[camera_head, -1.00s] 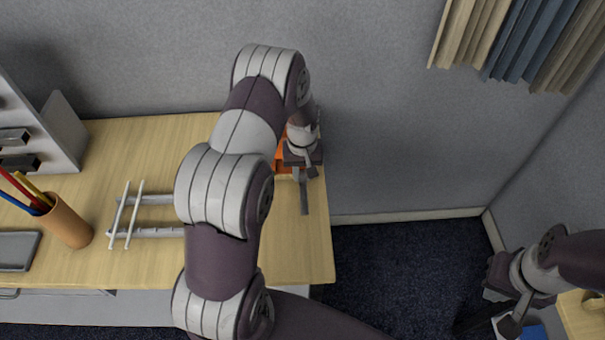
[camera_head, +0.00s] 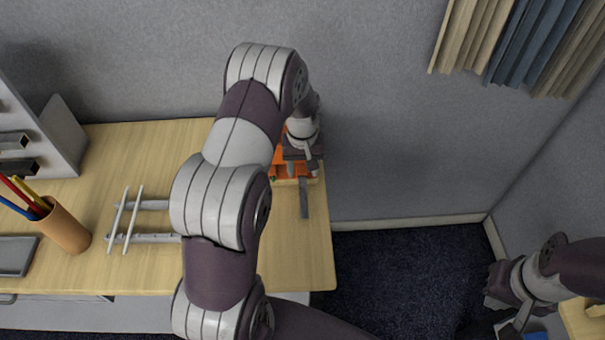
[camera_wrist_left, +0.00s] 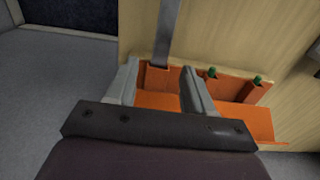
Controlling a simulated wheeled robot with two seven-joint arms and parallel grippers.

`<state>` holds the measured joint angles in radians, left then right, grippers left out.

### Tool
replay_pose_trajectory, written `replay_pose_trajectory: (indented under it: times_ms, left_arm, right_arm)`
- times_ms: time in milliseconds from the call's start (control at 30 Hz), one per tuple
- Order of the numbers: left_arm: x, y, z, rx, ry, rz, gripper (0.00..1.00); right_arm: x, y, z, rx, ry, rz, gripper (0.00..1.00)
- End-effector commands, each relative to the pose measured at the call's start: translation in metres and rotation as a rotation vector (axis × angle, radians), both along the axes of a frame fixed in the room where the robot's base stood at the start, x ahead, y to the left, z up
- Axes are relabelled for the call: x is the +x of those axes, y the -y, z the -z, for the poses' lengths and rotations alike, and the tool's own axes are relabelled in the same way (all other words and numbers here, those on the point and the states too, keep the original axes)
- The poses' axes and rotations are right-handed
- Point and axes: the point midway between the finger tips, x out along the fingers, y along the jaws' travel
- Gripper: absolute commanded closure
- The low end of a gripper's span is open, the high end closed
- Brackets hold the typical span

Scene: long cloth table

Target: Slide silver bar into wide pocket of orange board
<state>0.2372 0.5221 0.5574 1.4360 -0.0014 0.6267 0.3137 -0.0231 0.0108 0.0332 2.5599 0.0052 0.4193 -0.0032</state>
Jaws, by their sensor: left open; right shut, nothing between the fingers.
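The orange board (camera_head: 280,168) lies at the right end of the table, partly hidden by my left arm. In the left wrist view, the board (camera_wrist_left: 243,114) shows raised orange pockets and two green spots. The silver bar (camera_head: 304,203) lies flat, sticking out from the board toward the table's front. In the left wrist view, the bar (camera_wrist_left: 167,30) runs into the mouth of the left pocket (camera_wrist_left: 158,77); how deep it sits is hidden. My left gripper (camera_wrist_left: 160,85) is open over that pocket, one finger on each side, apart from the bar. My right gripper (camera_head: 492,300) is shut and empty, far right.
A grey tray (camera_head: 15,256) lies at the far left. The table's right edge is close to the bar, with dark carpet (camera_head: 390,275) beyond.

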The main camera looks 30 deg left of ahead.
Motion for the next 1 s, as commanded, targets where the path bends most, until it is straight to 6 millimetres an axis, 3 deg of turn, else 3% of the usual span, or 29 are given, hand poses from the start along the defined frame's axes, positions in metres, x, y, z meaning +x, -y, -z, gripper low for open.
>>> replay_pose_trajectory:
  times_ms: [200, 333, 500, 767, 867, 933, 1000]
  left_arm:
    - [0.002, 0.0, -0.058, 0.001, 0.006, 0.0, 0.48]
    - [0.001, 0.0, -0.083, 0.001, 0.004, 0.0, 0.48]
    - [0.001, 0.0, -0.097, 0.001, 0.001, 0.0, 0.48]
    - [0.001, 0.0, -0.097, 0.001, 0.001, 0.0, 0.48]
    - [-0.001, 0.001, -0.093, 0.009, -0.002, 0.023, 0.77]
    - [-0.004, 0.005, -0.079, 0.048, -0.012, 0.118, 1.0]
    - [-0.012, 0.011, -0.058, 0.125, -0.036, 0.309, 1.0]
  right_arm:
    - [0.0, 0.0, 0.015, 0.0, 0.0, 0.0, 1.0]
    - [0.0, 0.0, 0.019, 0.0, 0.0, 0.0, 1.0]
    - [0.0, 0.0, 0.019, 0.0, 0.0, 0.0, 1.0]
    - [0.0, 0.0, 0.019, 0.0, 0.0, 0.0, 1.0]
    - [0.0, 0.0, 0.024, 0.0, 0.0, 0.0, 1.0]
    - [0.0, 0.0, 0.042, 0.0, 0.0, 0.0, 1.0]
    - [0.0, 0.0, 0.072, 0.0, 0.0, 0.0, 1.0]
